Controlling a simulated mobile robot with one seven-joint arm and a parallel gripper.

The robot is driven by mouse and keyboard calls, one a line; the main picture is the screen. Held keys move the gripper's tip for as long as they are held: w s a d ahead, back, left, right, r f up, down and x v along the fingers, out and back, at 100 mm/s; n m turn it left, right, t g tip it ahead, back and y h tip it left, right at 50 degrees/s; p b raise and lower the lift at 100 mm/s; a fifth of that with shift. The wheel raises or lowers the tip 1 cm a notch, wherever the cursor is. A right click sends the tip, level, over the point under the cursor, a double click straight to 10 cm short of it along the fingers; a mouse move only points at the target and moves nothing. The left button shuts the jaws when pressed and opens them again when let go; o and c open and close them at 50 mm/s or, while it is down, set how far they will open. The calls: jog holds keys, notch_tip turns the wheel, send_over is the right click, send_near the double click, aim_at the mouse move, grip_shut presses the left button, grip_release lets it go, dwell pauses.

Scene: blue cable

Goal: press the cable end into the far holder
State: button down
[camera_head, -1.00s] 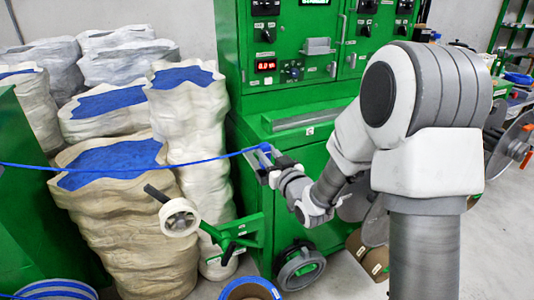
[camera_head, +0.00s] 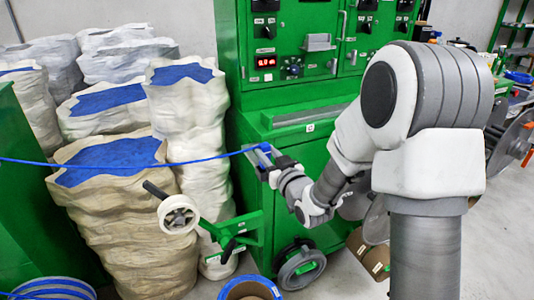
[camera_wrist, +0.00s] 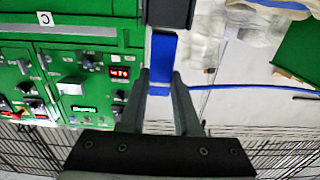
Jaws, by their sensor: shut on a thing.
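The blue cable (camera_head: 100,163) runs taut from the left edge of the head view to my gripper (camera_head: 268,158), in front of the green machine. In the wrist view, my gripper (camera_wrist: 161,80) is shut on the blue cable end (camera_wrist: 162,58), a blue block between the two grey fingers. The cable (camera_wrist: 255,88) leaves it to the right. A dark grey block (camera_wrist: 170,12) is at the top of the wrist view, right by the blue end. I cannot tell whether it is the far holder or whether they touch. No holder is clear in the head view.
The green machine (camera_head: 290,110) with knobs and a red display stands right behind my gripper. Wrapped sacks with blue tops (camera_head: 110,158) stand at left. A white wheel on a green crank stand (camera_head: 179,214) and a blue-rimmed reel (camera_head: 250,290) are low in front.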

jog(key=shift+f+b, duration=1.4)
jog(key=shift+b, duration=0.1)
dwell(0.6)
jog(key=c, duration=0.5)
grip_release()
jog(key=shift+c, duration=0.2)
jog(key=shift+s, duration=0.1)
jog(key=b+v, duration=0.2)
jog(key=v, duration=0.5)
jog(key=shift+s+d, duration=0.2)
jog(key=shift+s, duration=0.2)
dwell(0.3)
